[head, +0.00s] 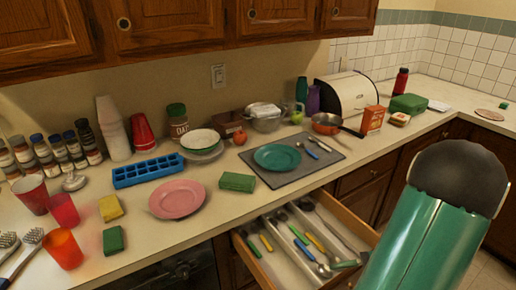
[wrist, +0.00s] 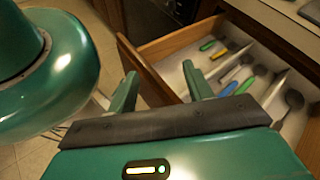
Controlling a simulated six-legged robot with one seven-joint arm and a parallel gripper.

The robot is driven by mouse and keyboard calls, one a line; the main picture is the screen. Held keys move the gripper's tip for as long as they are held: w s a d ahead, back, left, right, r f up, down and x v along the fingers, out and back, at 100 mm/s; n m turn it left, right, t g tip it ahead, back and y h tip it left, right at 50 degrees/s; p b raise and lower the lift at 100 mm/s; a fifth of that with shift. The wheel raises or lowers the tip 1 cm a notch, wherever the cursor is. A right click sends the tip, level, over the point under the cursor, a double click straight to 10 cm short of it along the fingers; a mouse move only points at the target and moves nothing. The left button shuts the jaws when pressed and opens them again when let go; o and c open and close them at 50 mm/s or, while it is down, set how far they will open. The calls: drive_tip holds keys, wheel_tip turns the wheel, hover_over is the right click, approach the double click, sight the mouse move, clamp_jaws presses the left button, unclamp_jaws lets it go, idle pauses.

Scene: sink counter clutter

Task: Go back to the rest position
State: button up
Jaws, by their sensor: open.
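My gripper (wrist: 160,80) shows in the wrist view with its two green fingers apart and nothing held between them. It is beside the open drawer (wrist: 155,80), whose wooden front corner shows between and behind the fingers. I cannot tell the exact gap to the wood. In the head view my green arm covers the lower right, and the gripper is not clearly visible there. The open drawer (head: 345,213) holds several utensils with coloured handles, in a light divided tray (head: 283,262).
The counter above is cluttered: a pink plate (head: 177,199), a blue ice tray (head: 148,171), a teal plate (head: 277,157) on a grey mat (head: 330,160), a pan (head: 325,124), and cups (head: 63,209). Upper cabinets (head: 170,22) overhang it.

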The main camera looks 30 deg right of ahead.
drive_tip(key=w+a+r+n+g+h, duration=0.1)
drive_tip(key=w+a+r+n+h, duration=0.3)
drive_tip(key=a+r+n, duration=0.6)
drive_tip(key=w+a+r+n+g+h, duration=0.1)
drive_tip(key=w+a+r+n+h, duration=0.3)
drive_tip(key=a+r+n, duration=0.6)
drive_tip(key=a+n+h, duration=0.2)
drive_tip(key=a, duration=0.3)
drive_tip(key=shift+w+r+g, duration=0.15)
drive_tip(key=shift+r+g, duration=0.05)
drive_tip(key=shift+g, duration=0.2)
